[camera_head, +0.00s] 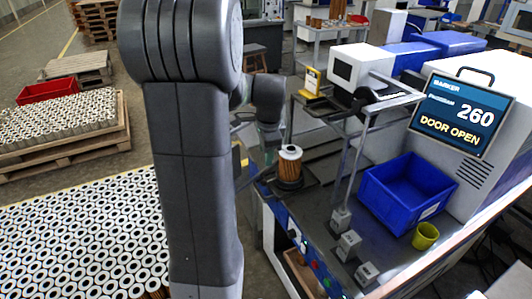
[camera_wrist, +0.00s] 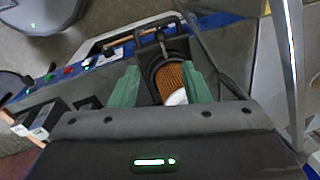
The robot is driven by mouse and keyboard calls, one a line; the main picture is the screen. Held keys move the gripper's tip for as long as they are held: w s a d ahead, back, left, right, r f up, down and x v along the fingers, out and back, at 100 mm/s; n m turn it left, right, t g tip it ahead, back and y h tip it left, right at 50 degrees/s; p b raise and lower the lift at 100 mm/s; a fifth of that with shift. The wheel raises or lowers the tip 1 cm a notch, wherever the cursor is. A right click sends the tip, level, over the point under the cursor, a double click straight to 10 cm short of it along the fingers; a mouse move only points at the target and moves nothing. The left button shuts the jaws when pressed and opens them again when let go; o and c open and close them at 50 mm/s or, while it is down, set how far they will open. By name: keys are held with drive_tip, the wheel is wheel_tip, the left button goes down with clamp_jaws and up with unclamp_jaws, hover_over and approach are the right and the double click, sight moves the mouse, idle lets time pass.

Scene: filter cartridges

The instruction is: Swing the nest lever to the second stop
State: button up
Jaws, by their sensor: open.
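A filter cartridge (camera_head: 289,168) with orange-brown pleats and a white end cap stands in a dark round nest (camera_head: 288,187) on the bench. In the wrist view the cartridge (camera_wrist: 171,82) sits inside the dark nest ring (camera_wrist: 153,66). A thin dark piece (camera_wrist: 163,46) sticks out from the ring; I cannot tell for sure whether it is the nest lever, or at which stop it is. My gripper (camera_wrist: 161,70) is open, its green fingers apart on either side of the cartridge in that view. In the head view my arm partly hides the gripper beside the nest.
A blue bin (camera_head: 375,190) and a yellow cup (camera_head: 425,236) stand on the bench to the right. A thin post rises near the nest. A machine screen (camera_head: 458,112) reads 260 and DOOR OPEN. Trays of many cartridges (camera_head: 80,235) lie at the left.

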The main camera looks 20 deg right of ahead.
drive_tip(key=shift+f, duration=0.1)
drive_tip(key=c, duration=0.4)
drive_tip(key=shift+n+t+y, duration=0.5)
drive_tip(key=shift+y, duration=0.1)
drive_tip(key=s+f+b, duration=0.1)
drive_tip(key=s+d+f+b, duration=0.2)
drive_tip(key=s+b, duration=0.1)
clamp_jaws()
drive_tip(key=s+d+f+n+t+y+b, duration=0.1)
drive_tip(key=s+d+f+n+t+b, duration=0.15)
drive_tip(key=s+t+b, duration=0.35)
drive_tip(key=shift+n+g, duration=0.55)
drive_tip(key=shift+g, duration=0.15)
drive_tip(key=x, duration=0.4)
drive_tip(key=w+r+x, duration=0.1)
drive_tip(key=x, duration=0.2)
drive_tip(key=a+x, duration=0.1)
drive_tip(key=x, duration=0.3)
drive_tip(key=shift+w+a, duration=0.15)
drive_tip(key=shift+w, duration=0.25)
drive_tip(key=shift+w+f, duration=0.15)
drive_tip(key=shift+w, duration=0.2)
